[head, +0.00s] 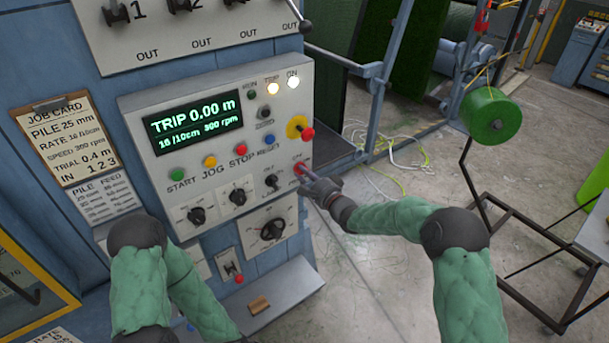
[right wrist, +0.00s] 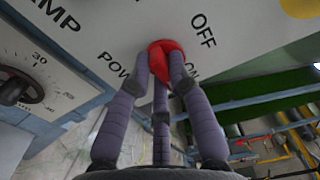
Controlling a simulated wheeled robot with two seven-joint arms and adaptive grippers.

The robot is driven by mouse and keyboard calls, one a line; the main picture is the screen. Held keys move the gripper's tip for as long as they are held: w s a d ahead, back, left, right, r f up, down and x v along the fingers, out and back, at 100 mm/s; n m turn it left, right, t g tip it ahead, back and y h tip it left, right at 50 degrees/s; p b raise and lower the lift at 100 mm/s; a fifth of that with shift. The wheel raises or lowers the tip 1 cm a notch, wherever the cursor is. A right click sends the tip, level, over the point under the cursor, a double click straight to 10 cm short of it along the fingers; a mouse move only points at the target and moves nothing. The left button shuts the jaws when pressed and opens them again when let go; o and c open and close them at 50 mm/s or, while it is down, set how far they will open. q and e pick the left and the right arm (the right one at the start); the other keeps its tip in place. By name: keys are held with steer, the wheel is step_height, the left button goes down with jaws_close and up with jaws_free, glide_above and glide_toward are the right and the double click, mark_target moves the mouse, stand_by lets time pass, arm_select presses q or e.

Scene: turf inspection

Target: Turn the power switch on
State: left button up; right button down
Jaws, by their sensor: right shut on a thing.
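The red power switch (head: 299,167) is a knob at the lower right of the white control panel (head: 130,104). In the right wrist view the red knob (right wrist: 166,56) sits between my fingers, with POWER to its left and OFF to its upper right. The ON label is partly hidden by a finger. My right gripper (head: 306,176) is shut on the knob, its fingers around it. Which way the knob points is hard to tell. My left arm shows at the lower left, but its gripper is out of view.
A red and yellow stop button (head: 303,129) sits just above the switch. A green roll (head: 490,115) on a black stand is at right.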

steer(key=c, duration=1.1)
jaws_free()
steer(key=shift+c, duration=0.2)
steer(key=shift+d, duration=0.1)
steer(key=v, duration=1.2)
steer(key=shift+f, duration=0.1)
